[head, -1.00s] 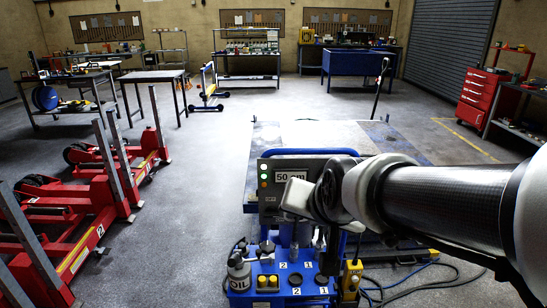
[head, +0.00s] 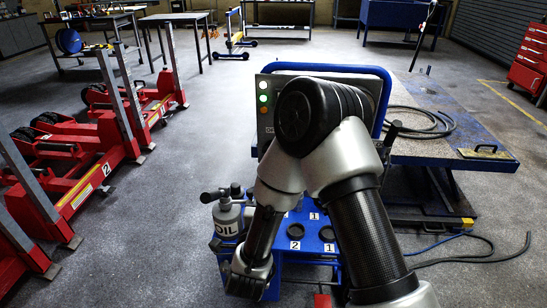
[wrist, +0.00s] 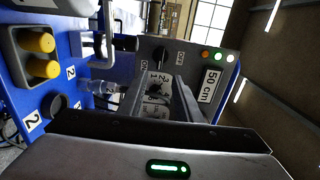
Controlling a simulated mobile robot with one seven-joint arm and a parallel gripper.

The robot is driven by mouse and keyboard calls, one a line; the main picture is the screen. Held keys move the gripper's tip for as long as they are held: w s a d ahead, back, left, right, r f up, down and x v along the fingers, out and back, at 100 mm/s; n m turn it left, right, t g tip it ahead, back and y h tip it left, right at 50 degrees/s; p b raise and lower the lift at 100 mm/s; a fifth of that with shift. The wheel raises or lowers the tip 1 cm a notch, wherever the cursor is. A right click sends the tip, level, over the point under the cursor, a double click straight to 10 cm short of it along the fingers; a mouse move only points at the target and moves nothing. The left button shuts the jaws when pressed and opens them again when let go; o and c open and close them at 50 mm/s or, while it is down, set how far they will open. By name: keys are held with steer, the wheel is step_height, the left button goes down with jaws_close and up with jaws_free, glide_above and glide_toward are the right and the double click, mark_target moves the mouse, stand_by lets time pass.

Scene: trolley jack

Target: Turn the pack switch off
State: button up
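The pack's grey control panel shows in the wrist view (wrist: 190,62), tilted by the camera's roll. The pack switch (wrist: 161,54) is a dark knob on it, between the labels ON and OFF. I cannot tell clearly which way its pointer sits. My gripper (wrist: 167,84) is open and empty, its two fingers pointing at the panel below the switch and apart from it. A dial with numbers shows between the fingers. In the head view my arm covers most of the panel, and my fingertips are hidden.
Lit lamps (wrist: 218,55) and a 50 cm plate (wrist: 211,85) are on the panel. An oil can (head: 228,218) stands on the blue pack. Red jack columns (head: 120,130) are at left; the floor between is clear.

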steer(key=w+b, duration=0.2)
steer(key=w, duration=1.5)
steer(key=shift+d, duration=0.3)
steer(key=shift+r, duration=0.1)
jaws_close()
